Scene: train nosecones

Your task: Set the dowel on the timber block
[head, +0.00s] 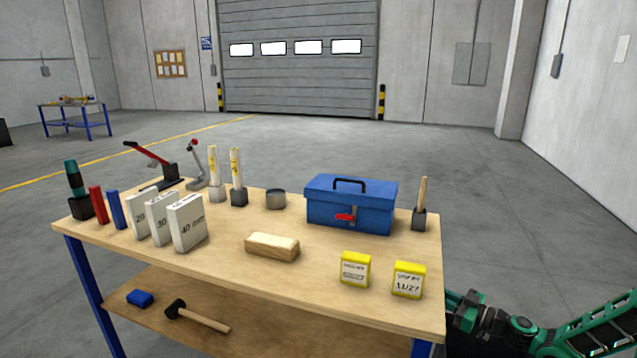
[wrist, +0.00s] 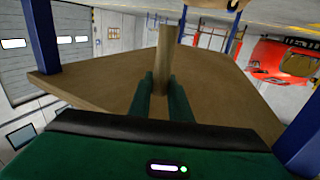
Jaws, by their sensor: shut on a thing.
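The timber block (head: 272,247) lies flat on the workbench top, near the front middle, with nothing on it. In the wrist view my gripper (wrist: 163,85) has its green fingers shut on a plain wooden rod, the dowel (wrist: 167,45), which extends away between the fingertips. A wooden surface fills the view behind it. In the head view my arm is low at the right, beside the bench's right edge. The fingertips and the held dowel are hidden there by the bench.
On the workbench (head: 345,300), a blue toolbox (head: 350,210) stands behind right of the block. Two yellow-topped boxes (head: 355,269) (head: 408,280) stand at front right. A wooden stick in a black holder (head: 421,215) stands near the right edge. White numbered blocks (head: 187,224) stand left.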

